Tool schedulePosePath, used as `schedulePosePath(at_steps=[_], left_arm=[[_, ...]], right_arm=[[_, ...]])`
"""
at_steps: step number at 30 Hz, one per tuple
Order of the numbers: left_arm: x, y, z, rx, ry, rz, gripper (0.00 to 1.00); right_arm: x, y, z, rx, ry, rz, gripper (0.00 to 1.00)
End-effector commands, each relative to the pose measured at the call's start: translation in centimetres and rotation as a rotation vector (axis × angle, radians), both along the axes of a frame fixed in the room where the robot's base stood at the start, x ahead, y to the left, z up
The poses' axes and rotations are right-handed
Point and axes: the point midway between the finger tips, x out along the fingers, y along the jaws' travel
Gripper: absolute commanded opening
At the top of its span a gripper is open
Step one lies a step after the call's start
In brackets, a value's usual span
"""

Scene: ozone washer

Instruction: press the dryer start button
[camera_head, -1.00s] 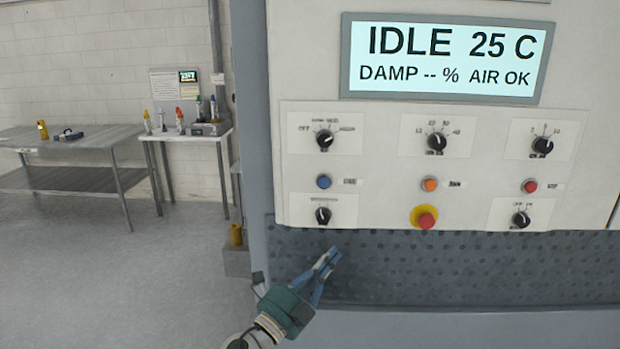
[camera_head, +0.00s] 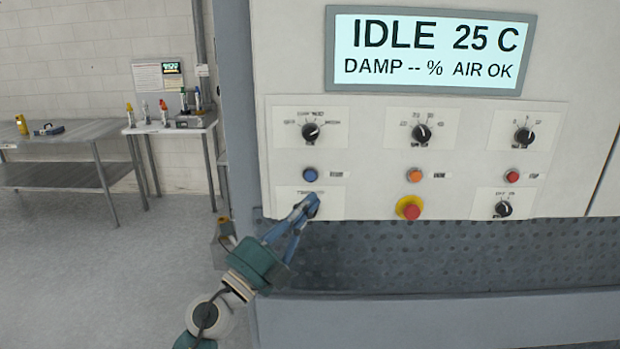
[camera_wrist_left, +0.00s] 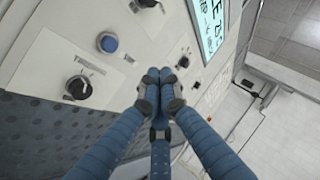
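The machine's control panel (camera_head: 365,190) faces me, with a blue button (camera_head: 310,174) at left, an orange button (camera_head: 414,175) in the middle and a red button (camera_head: 512,176) at right. The small labels beside them are too blurred to read surely. My left gripper (camera_head: 308,205) is shut and empty, its fingertips in front of the lower-left knob and below the blue button. In the left wrist view the fingertips (camera_wrist_left: 158,75) meet, with the blue button (camera_wrist_left: 107,42) to their upper left. A gap to the panel cannot be judged. My right gripper is not in view.
The display (camera_head: 430,50) reads IDLE 25 C, DAMP -- %, AIR OK. A red mushroom button (camera_head: 409,208) on a yellow base sits right of the lower-left knob. A dark perforated surface (camera_head: 450,250) lies below the panel. Tables (camera_head: 70,135) stand at far left.

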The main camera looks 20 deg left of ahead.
Motion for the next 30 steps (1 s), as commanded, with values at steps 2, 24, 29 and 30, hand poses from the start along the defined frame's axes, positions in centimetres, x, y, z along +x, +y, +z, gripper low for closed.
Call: schedulePosePath(at_steps=[2, 24, 29, 30], left_arm=[[0.9, 0.3, -0.2, -0.001, -0.001, 0.001, 0.00], [7.8, 2.3, 0.0, -0.001, 0.001, 0.000, 0.00], [7.8, 2.3, 0.0, -0.001, 0.001, 0.000, 0.00], [7.8, 2.3, 0.0, -0.001, 0.001, 0.000, 0.00]], right_arm=[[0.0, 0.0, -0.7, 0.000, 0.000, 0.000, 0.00], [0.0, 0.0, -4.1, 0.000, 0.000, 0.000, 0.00], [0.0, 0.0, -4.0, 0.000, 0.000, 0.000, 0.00], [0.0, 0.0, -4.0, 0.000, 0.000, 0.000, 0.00]])
